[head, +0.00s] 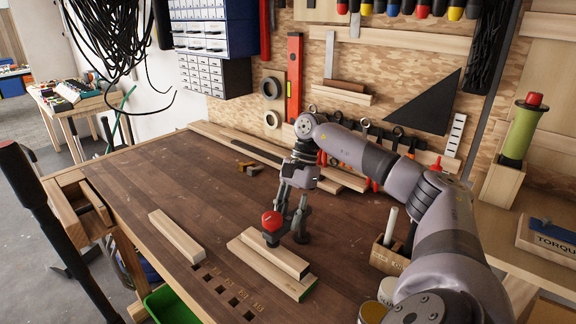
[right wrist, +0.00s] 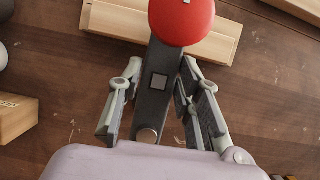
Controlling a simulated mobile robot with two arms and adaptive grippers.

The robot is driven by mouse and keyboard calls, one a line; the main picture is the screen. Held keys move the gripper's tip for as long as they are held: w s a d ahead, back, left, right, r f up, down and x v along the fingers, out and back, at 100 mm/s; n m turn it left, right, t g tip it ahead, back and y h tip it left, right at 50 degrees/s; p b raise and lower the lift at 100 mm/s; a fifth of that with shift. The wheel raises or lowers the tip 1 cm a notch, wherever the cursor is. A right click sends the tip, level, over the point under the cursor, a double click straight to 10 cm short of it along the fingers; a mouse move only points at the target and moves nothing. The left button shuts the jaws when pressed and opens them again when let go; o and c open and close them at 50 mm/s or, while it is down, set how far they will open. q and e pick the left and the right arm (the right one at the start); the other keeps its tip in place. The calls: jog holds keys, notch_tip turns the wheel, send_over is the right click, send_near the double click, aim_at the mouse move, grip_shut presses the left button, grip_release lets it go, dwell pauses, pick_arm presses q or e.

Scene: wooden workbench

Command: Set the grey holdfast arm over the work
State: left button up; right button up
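The grey holdfast arm (right wrist: 158,85) runs from its post to a red knob (head: 271,221). The knob also shows in the right wrist view (right wrist: 182,16), overlapping the wooden work. The work is two pale stacked wooden pieces (head: 265,264) on the bench. In the head view the dark foot under the knob shows at the upper block's back edge; I cannot tell whether it touches. My right gripper (head: 292,212) points down with its fingers on either side of the arm. The right wrist view shows a gap at the left finger; contact at the right finger is unclear. My left gripper is not in view.
A loose wooden bar (head: 176,236) lies left of the work, near a row of square holes in the bench (head: 150,180). A wooden box (head: 388,257) with a white stick stands to the right, near cans. Long boards and tools lie along the back. The bench's left middle is clear.

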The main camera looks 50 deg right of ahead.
jog(key=o, duration=0.4)
jog(key=shift+c, duration=0.2)
jog(key=v, duration=1.2)
jog(key=shift+f, duration=0.1)
dwell(0.5)
